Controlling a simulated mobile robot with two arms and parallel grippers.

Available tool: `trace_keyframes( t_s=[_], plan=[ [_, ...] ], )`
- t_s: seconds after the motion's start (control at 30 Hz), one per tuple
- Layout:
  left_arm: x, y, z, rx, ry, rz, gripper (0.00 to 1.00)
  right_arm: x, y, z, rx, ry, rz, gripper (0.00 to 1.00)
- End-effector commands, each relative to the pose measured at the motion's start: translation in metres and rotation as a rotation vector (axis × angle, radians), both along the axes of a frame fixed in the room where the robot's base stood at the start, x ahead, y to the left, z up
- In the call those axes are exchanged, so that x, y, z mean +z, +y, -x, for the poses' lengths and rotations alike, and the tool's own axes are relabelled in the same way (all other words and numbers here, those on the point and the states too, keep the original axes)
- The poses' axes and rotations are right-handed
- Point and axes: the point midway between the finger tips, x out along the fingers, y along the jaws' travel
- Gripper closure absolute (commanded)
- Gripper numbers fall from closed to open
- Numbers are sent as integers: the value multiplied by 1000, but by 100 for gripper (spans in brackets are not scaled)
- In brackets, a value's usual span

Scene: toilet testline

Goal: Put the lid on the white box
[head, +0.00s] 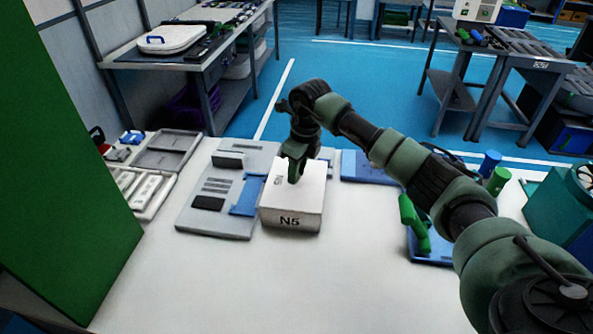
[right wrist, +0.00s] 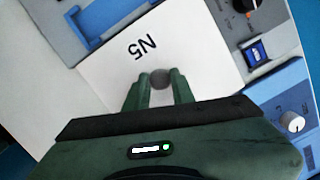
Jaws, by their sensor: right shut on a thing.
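The white box (head: 290,218), marked N5, sits on the white table near its middle. My right gripper (head: 295,172) points down over the top of the box. In the right wrist view, its fingers (right wrist: 160,88) are shut on a small round grey knob (right wrist: 161,76), in front of the white surface marked N5 (right wrist: 135,60). The knob is hidden by the fingers in the head view. My left gripper is not in view.
A grey panel with blue parts (head: 200,222) lies left of the box. A tray of white parts (head: 150,190) is farther left, beside a green panel (head: 60,150). Green cylinders (head: 413,222) on a blue tray are to the right. The table front is clear.

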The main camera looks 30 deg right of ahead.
Motion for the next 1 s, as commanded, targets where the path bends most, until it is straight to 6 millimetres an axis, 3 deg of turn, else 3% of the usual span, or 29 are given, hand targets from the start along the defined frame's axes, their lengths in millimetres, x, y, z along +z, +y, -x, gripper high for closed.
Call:
trace_keyframes(
  t_s=[0.23, 0.27, 0.33, 0.37, 0.73, 1.0],
  plan=[
    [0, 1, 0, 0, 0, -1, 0, 1, 0, 0, 0, -1, -1, 100],
    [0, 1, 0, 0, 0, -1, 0, 1, 0, 0, 0, -1, -1, 73],
    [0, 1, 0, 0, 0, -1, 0, 1, 0, 0, 0, -1, -1, 54],
    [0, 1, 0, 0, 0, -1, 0, 1, 0, 0, 0, -1, -1, 50],
    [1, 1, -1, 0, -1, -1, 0, 2, 0, 0, 0, 0, 0, 50],
    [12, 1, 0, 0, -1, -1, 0, 17, 0, 0, 0, 0, 1, 50]
  ],
)
